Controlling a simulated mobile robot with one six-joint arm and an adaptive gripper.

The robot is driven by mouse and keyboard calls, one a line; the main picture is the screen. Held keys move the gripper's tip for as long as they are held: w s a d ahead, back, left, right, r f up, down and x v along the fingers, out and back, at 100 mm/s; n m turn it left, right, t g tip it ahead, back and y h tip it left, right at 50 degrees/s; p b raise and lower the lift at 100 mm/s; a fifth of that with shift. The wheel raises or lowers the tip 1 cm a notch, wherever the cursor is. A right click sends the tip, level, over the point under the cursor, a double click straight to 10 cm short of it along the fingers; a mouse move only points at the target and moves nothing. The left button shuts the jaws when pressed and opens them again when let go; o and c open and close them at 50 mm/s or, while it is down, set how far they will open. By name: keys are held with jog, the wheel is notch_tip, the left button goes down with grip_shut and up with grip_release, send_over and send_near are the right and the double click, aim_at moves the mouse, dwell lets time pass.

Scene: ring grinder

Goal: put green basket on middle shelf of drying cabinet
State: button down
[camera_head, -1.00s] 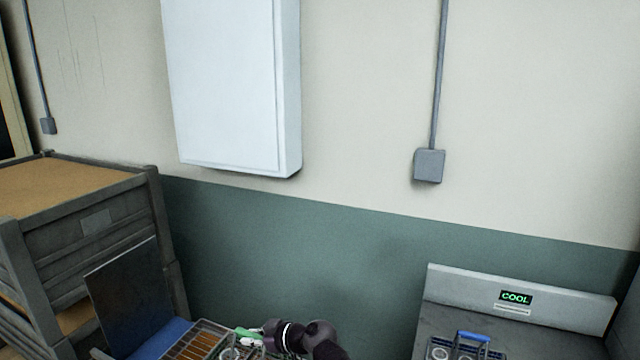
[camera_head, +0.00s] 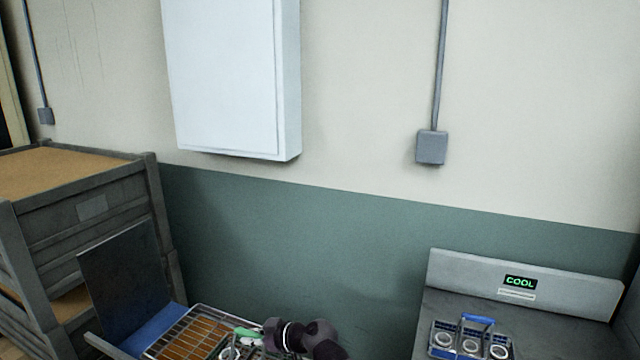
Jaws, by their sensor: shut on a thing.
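A green handle (camera_head: 244,332) shows at the bottom edge, with pale ring-shaped parts (camera_head: 229,353) below it; this is the green basket, mostly cut off by the frame. My gripper (camera_head: 258,337), at the end of my dark arm, is shut on the basket's green handle; its fingertips are small and partly hidden. The basket is at the right side of an open unit with a wire rack (camera_head: 190,328) over an orange-brown surface. I cannot tell whether it touches the rack. No middle shelf of a drying cabinet can be made out.
A blue-handled basket (camera_head: 470,338) with ring parts stands on a grey bench (camera_head: 550,335) under a green "COOL" display (camera_head: 520,282). A dark upright panel (camera_head: 124,278) borders the rack at left. Stacked grey crates (camera_head: 90,210) stand far left. A white cabinet (camera_head: 235,80) hangs on the wall.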

jog(key=shift+r, duration=0.15)
dwell(0.3)
dwell(2.1)
dwell(0.4)
notch_tip(320, 180, up, 11)
jog(key=p, duration=1.1)
jog(key=shift+p, duration=0.3)
jog(key=shift+w+d+r, duration=0.1)
jog(key=shift+d, duration=0.05)
